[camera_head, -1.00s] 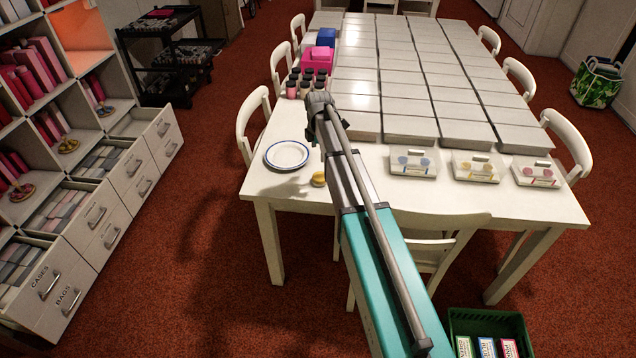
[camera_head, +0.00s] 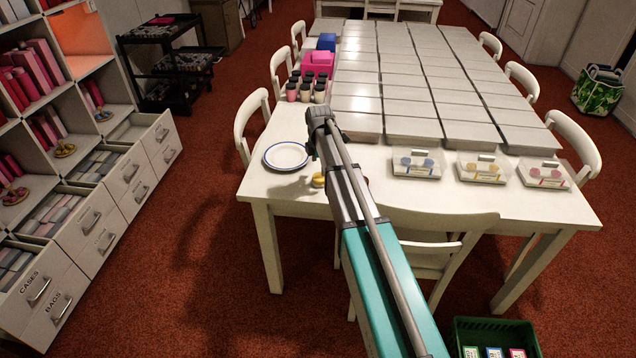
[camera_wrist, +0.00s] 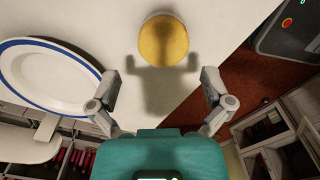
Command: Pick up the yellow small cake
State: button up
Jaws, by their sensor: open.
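The small yellow cake (camera_head: 318,181) sits on the near left part of the white table, right of a plate. In the wrist view the round cake (camera_wrist: 164,41) lies at the top, ahead of and between my fingers. My gripper (camera_wrist: 160,92) is open and empty, its two fingers spread wide. Its shadow falls on the table and touches the cake. The fingers do not touch the cake. In the head view my arm hides most of the gripper.
A white plate with a blue rim (camera_head: 287,156) lies left of the cake and shows large in the wrist view (camera_wrist: 45,72). Several jars (camera_head: 306,92) stand behind it. Clear boxes (camera_head: 416,164) line the table's near right. A chair (camera_head: 430,240) stands at the near edge.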

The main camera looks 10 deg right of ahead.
aim_at(321, 177)
jog(key=shift+f, duration=0.15)
jog(key=f+b, duration=0.3)
jog(key=shift+d, duration=0.35)
jog(key=shift+f+b, duration=0.95)
jog(key=shift+b, duration=0.15)
jog(key=c, duration=0.7)
